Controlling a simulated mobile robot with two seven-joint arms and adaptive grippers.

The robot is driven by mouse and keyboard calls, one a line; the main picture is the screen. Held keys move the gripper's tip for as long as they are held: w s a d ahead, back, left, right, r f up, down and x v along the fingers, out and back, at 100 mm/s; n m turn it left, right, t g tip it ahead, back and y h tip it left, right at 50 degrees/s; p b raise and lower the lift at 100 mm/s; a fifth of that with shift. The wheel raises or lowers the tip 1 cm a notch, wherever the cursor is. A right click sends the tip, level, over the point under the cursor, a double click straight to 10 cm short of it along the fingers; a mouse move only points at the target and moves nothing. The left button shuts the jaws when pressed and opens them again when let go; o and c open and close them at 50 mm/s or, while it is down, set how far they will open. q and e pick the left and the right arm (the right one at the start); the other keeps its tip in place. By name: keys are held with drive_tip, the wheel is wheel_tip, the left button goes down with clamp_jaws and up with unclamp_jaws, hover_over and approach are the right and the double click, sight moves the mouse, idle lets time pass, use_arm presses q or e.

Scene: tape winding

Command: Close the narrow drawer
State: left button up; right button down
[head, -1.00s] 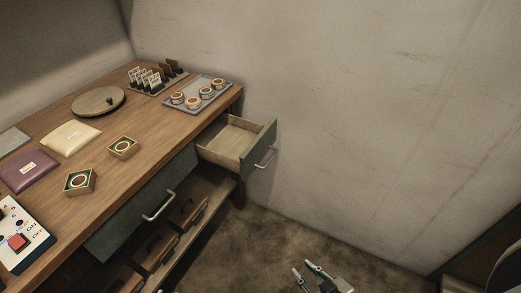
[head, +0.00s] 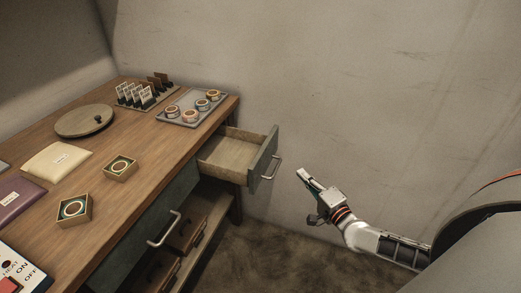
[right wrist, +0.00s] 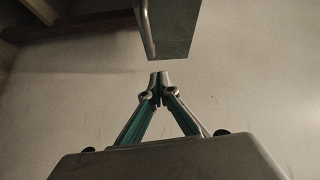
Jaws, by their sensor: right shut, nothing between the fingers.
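The narrow drawer (head: 233,157) at the right end of the wooden desk is pulled out and looks empty. Its grey-green front (head: 264,157) carries a metal bar handle (head: 272,168). In the right wrist view the drawer front (right wrist: 177,28) hangs beyond the fingertips, with its handle (right wrist: 147,28) on the left. My right gripper (head: 303,175) is to the right of the drawer front, apart from it, and points toward it. In the right wrist view its fingertips (right wrist: 159,75) are together with nothing between them. My left gripper is not in view.
The desk top (head: 147,143) holds a tray of tape rolls (head: 191,110), a card rack (head: 144,92), a round board (head: 85,121), small boxes and pouches. A wide drawer (head: 150,225) beside the narrow one is shut. The wall (head: 370,80) stands behind; floor (head: 270,260) lies open below.

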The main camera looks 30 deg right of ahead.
use_arm(q)
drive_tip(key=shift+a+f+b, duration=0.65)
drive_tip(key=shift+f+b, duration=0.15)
drive_tip(key=shift+b, duration=0.15)
use_arm(e)
drive_tip(key=w+d+m+h, duration=0.1)
drive_tip(key=w+m, duration=0.1)
drive_tip(key=w, duration=1.3)
drive_tip(key=shift+w+r+m+h, duration=0.15)
drive_tip(key=shift+r+m+h, duration=0.15)
drive_tip(key=shift+r, duration=0.15)
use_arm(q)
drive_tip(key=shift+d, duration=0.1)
use_arm(e)
drive_tip(key=shift+d, duration=0.1)
